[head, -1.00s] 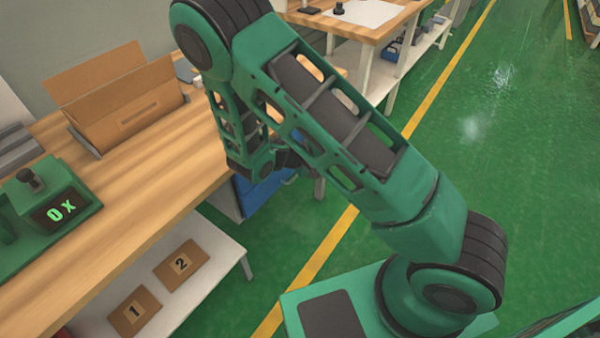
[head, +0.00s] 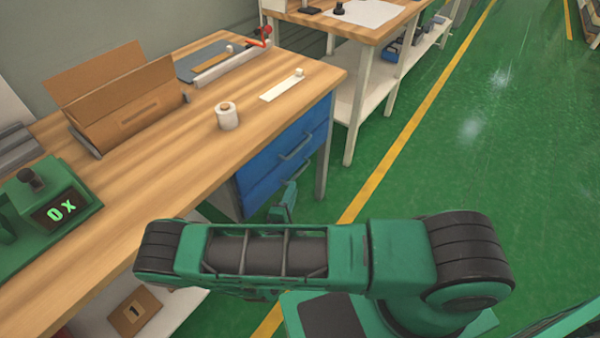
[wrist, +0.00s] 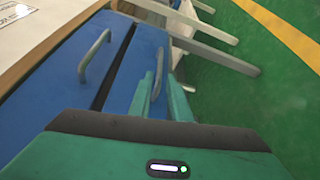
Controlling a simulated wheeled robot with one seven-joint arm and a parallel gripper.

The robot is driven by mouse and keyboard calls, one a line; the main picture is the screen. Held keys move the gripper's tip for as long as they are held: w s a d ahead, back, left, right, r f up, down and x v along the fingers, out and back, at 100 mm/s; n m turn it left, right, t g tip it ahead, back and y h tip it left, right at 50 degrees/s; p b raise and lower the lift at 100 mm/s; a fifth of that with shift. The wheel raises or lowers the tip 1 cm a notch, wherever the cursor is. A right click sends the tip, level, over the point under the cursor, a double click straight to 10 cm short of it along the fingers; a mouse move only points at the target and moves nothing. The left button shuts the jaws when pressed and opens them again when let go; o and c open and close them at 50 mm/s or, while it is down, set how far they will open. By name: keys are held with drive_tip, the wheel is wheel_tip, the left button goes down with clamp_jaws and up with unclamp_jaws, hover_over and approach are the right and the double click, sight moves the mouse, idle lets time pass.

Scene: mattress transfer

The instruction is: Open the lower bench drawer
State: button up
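The lower bench drawer (head: 258,187) is a blue front below a matching upper drawer (head: 300,132) at the bench's end; both look shut. In the wrist view the lower drawer (wrist: 128,62) is on the right of a dark gap, with its grey bar handle (wrist: 159,66) standing out. The upper drawer's handle (wrist: 95,55) is to its left. My gripper (wrist: 161,82) is open and empty, its two green fingers pointing at the lower handle. The handle shows between and just beyond the fingertips; contact cannot be told. In the head view, my gripper (head: 283,205) is beside the lower drawer, partly hidden.
The wooden bench top (head: 180,130) carries a cardboard box (head: 135,110), a white roll (head: 227,116) and a green display device (head: 45,210). A bench leg (head: 322,165) stands beside the drawers. Green floor (head: 440,170) is free to the right.

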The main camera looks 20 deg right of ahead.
sight(299, 172)
drive_tip(key=x, duration=1)
drive_tip(key=shift+w+d, duration=0.1)
drive_tip(key=shift+w, duration=0.15)
